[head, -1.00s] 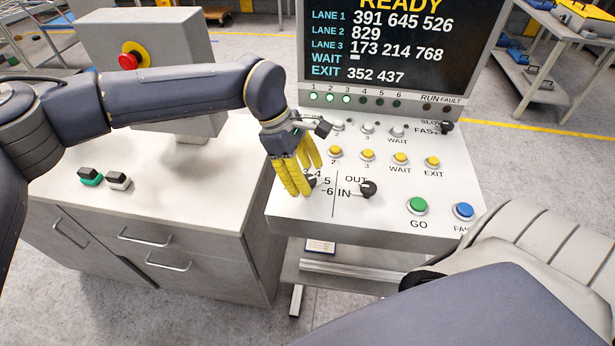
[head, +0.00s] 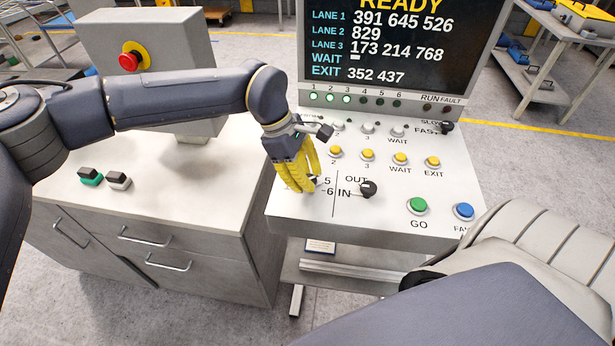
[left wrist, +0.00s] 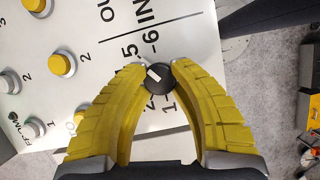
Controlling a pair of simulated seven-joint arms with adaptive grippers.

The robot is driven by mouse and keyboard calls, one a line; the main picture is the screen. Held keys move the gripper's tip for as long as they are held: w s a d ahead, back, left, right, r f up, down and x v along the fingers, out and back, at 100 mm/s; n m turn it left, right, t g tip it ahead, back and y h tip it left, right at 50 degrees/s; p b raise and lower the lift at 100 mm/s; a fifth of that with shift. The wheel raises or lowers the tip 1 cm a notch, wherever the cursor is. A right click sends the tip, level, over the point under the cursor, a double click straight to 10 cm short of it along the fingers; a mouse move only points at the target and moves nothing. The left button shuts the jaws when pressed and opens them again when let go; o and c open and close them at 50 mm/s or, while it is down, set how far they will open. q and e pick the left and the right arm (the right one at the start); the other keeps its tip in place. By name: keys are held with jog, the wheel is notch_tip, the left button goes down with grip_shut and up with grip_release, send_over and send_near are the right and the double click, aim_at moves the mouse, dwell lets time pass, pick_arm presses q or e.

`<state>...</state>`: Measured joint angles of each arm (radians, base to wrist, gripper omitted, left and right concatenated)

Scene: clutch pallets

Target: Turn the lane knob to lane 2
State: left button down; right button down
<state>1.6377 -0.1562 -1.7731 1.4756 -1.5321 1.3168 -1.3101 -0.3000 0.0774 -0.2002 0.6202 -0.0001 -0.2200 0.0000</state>
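The lane knob (left wrist: 160,84) is a round black dial with a white mark, on the light panel (left wrist: 105,25). In the left wrist view the numbers 1, 2, 5 and 6 show around it, and the white mark slants toward the upper left, near the 5. My left gripper (head: 304,188), with yellow fingers, reaches down over the knob. In the left wrist view its fingertips (left wrist: 160,66) sit on either side of the knob and appear to touch it. In the head view the fingers largely hide the knob. My right gripper is out of view.
The OUT/IN knob (head: 368,189) stands just right of the left gripper. Yellow buttons (head: 367,155), a green GO button (head: 417,205) and a blue button (head: 464,211) share the panel. A screen (head: 400,45) rises behind. A red stop button (head: 129,61) is at the left.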

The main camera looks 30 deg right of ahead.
pick_arm(q)
jog(key=shift+s, duration=0.1)
dwell(0.3)
jog(key=n+t, duration=0.1)
jog(key=n, duration=0.1)
jog(key=n+h, duration=0.1)
jog(key=n, duration=0.2)
jog(key=shift+s+n+t, duration=0.1)
jog(key=shift+n+t, duration=0.2)
jog(key=shift+t, duration=0.1)
jog(key=n+t, duration=0.1)
jog(key=n, duration=0.1)
jog(key=n+t, duration=0.1)
jog(key=n, duration=0.2)
jog(key=shift+s+h, duration=0.1)
jog(key=shift+h, duration=0.3)
jog(key=n+t, duration=0.1)
jog(key=n, duration=0.2)
jog(key=n+t, duration=0.1)
jog(key=n, duration=0.2)
jog(key=shift+d+y, duration=0.1)
jog(key=shift+y, duration=0.3)
jog(key=shift+n+t+y, duration=0.6)
jog(key=shift+n+t, duration=0.1)
jog(key=shift+n, duration=1.5)
jog(key=c, duration=1)
grip_release()
jog(key=v, duration=1.2)
